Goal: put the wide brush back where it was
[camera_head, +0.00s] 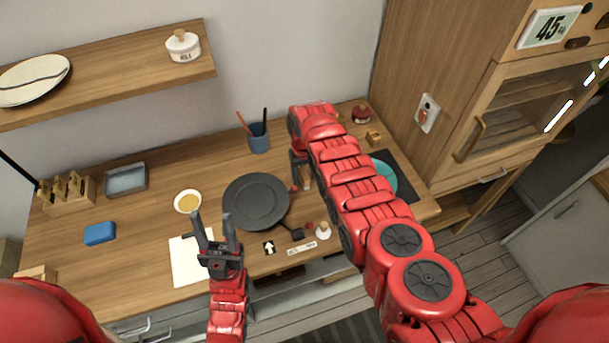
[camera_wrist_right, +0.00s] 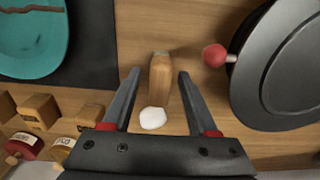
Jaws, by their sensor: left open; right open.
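My right gripper (camera_wrist_right: 157,75) is open, pointing down at the table between the dark pan and the teal plate. Between its fingers in the right wrist view is a wooden handle-like piece (camera_wrist_right: 160,80), with a small white blob (camera_wrist_right: 153,118) at its near end. This may be the wide brush; I cannot tell for sure. Neither finger visibly touches it. In the head view my right arm hides most of this spot. A blue cup (camera_head: 259,138) at the back holds a red and a black stick. My left gripper (camera_head: 212,220) is open and empty above the white paper.
The dark pan (camera_head: 256,202) is close beside the right gripper, with a red knob (camera_wrist_right: 214,55) at its edge. The teal plate (camera_wrist_right: 30,40) lies on a dark mat (camera_wrist_right: 95,45). Small wooden blocks (camera_wrist_right: 38,108) and a red jar (camera_head: 361,114) stand toward the back.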

